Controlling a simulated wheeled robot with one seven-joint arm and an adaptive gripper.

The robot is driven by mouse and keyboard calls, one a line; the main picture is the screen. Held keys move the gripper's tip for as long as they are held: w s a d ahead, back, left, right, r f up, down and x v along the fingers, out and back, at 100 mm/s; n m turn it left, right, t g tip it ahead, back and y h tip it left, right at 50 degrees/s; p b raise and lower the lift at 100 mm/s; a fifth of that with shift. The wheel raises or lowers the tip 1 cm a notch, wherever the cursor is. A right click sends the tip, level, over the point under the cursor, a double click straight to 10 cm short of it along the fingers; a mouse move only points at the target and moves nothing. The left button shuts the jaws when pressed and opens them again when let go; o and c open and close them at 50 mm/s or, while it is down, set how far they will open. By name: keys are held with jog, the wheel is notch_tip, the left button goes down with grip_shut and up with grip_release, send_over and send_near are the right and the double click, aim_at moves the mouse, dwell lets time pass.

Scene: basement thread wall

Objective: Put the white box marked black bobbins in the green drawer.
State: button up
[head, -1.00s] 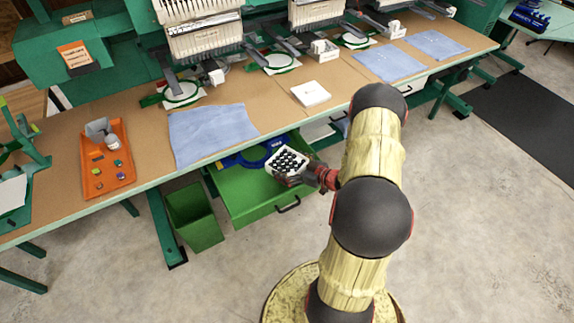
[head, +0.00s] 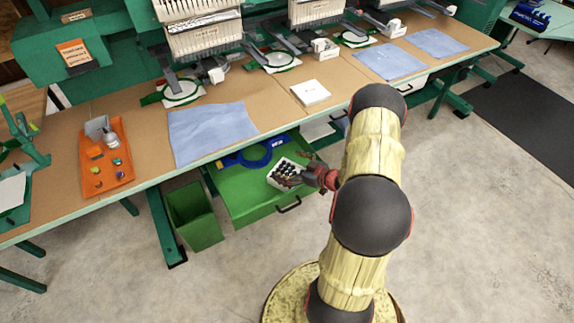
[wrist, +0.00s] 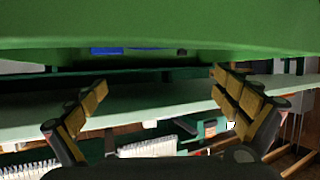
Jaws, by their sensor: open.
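The white box of black bobbins (head: 272,181) is within the green drawer's outline, at its right side, in the head view. Its open top shows rows of dark bobbins. The green drawer (head: 243,196) is pulled out below the table and also fills the top of the wrist view (wrist: 160,28). My gripper (head: 306,172) is at the box's right side, partly hiding it. In the wrist view my gripper (wrist: 160,82) has its fingers wide apart with nothing seen between them. The box is not visible there, and its contact with the drawer floor is hidden.
A blue ring-shaped item (head: 258,152) lies at the back of the drawer. A green bin (head: 193,217) stands left of it. The tabletop (head: 255,116) above holds blue cloths (head: 210,132), an orange tray (head: 106,160) and a flat white item (head: 311,92).

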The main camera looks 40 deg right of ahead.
jog(key=shift+r, duration=0.45)
jog(key=p+v, duration=0.4)
jog(key=v, duration=0.8)
jog(key=w+d+r+g+h, duration=0.3)
jog(key=w+d+r+h, duration=0.1)
jog(key=w+r, duration=0.75)
jog(key=a+r+g+h, duration=0.1)
jog(key=a+r, duration=0.2)
jog(key=r, duration=0.4)
jog(key=a+r+g+h, duration=0.1)
jog(key=a+r+h, duration=0.15)
jog(key=r, duration=0.55)
jog(key=s+a+r+m+g+y, duration=0.1)
jog(key=s+a+r, duration=0.25)
jog(key=a, duration=0.35)
jog(key=s+a+r+m, duration=0.1)
jog(key=s+a+r, duration=0.25)
jog(key=a, duration=0.35)
jog(key=s+a+r+g+y, duration=0.1)
jog(key=s+a+y, duration=0.1)
jog(key=s+a, duration=0.5)
jog(key=s+a+r+g+y, duration=0.1)
jog(key=s+a+y, duration=0.1)
jog(key=s+a, duration=0.5)
jog(key=a, duration=0.3)
jog(key=shift+a+r, duration=0.2)
jog(key=shift+r, duration=0.1)
jog(key=shift+s, duration=0.1)
